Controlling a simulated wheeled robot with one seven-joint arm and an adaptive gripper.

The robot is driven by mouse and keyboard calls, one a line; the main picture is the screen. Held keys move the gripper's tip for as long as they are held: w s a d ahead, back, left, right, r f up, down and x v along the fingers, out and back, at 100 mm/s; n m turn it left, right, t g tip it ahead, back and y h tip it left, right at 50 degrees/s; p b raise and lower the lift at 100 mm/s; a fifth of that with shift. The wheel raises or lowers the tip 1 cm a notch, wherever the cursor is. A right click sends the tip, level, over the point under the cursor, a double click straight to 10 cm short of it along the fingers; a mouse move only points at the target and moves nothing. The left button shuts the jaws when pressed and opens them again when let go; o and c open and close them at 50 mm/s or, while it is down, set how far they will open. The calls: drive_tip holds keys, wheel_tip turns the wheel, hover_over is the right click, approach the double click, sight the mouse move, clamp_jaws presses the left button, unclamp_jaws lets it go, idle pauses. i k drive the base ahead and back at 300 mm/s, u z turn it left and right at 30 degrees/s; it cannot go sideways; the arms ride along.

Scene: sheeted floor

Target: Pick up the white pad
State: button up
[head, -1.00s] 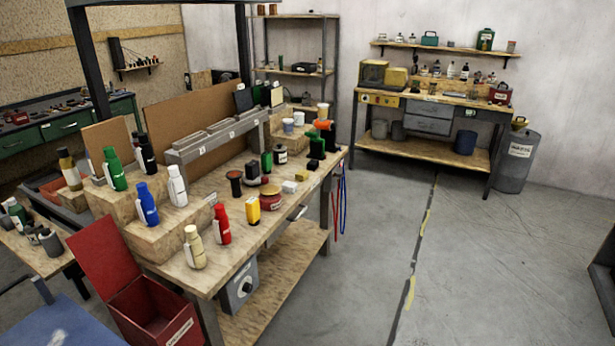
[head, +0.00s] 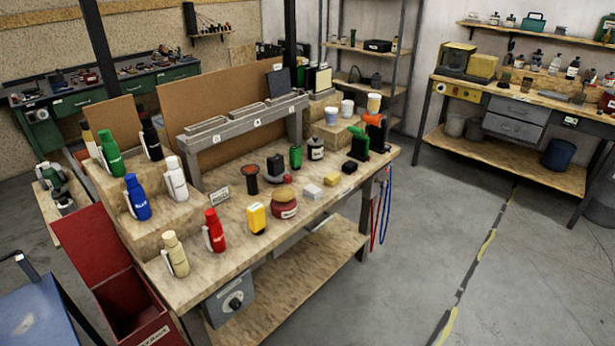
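A small white block-shaped pad (head: 312,191) lies flat on the wooden workbench (head: 240,262), towards its right half. A cream or pale yellow pad (head: 332,179) of similar size lies just behind it to the right. A round red tin with a tan top (head: 284,203) stands to the left of the white pad. A black block (head: 349,167) lies further right. My gripper is not in view, so its distance to the pad cannot be told.
Red (head: 213,230), cream (head: 174,253) and other bottles stand at the bench's left. A yellow item (head: 256,217) stands near the front edge. A red open bin (head: 125,295) is beside the bench. The concrete floor (head: 420,250) to the right is clear.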

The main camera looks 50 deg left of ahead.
sight(311, 191)
drive_tip(key=u, duration=1.55)
drive_tip(key=i, duration=0.7)
drive_tip(key=u, duration=0.15)
